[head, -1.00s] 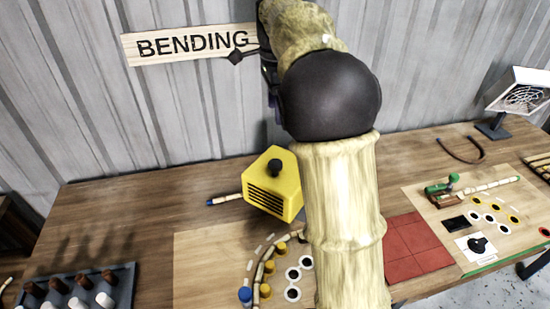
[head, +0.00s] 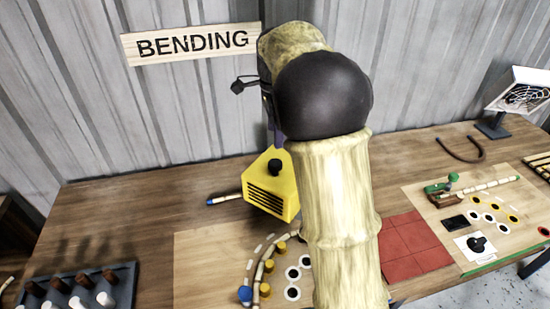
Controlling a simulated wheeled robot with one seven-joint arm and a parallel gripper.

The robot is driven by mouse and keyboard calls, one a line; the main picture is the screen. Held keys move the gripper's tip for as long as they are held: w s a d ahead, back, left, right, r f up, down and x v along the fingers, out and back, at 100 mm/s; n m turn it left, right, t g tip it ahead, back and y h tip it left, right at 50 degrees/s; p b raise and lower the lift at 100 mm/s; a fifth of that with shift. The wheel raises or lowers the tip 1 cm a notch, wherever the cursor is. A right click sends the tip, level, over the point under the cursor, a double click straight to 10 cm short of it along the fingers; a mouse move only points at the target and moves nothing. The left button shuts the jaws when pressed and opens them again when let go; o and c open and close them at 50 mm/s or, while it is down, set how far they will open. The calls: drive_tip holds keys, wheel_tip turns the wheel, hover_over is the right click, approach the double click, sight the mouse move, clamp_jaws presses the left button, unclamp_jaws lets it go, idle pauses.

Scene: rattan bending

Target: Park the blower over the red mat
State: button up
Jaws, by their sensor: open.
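The blower (head: 270,190) is a yellow box with dark slats and a black knob (head: 274,166) on top. It sits on the table, left of my arm, at the back edge of the pale board. The red mat (head: 412,245) is a tiled square to the right of my arm, flat on the table; my arm hides its left part. My gripper (head: 273,145) points down just above the blower's knob, open. It is mostly hidden behind my black arm joint, and I cannot tell whether the fingertips are around the knob.
A pale board (head: 210,260) with a curved row of pegs lies in front of the blower. A stick with a blue tip (head: 224,199) lies left of the blower. A dark peg tray (head: 75,290) is at front left.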

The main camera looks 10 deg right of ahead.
sight(275, 163)
wheel_tip(275, 163, down, 10)
drive_tip(key=shift+r+p, duration=0.1)
drive_tip(key=shift+p, duration=0.55)
clamp_jaws()
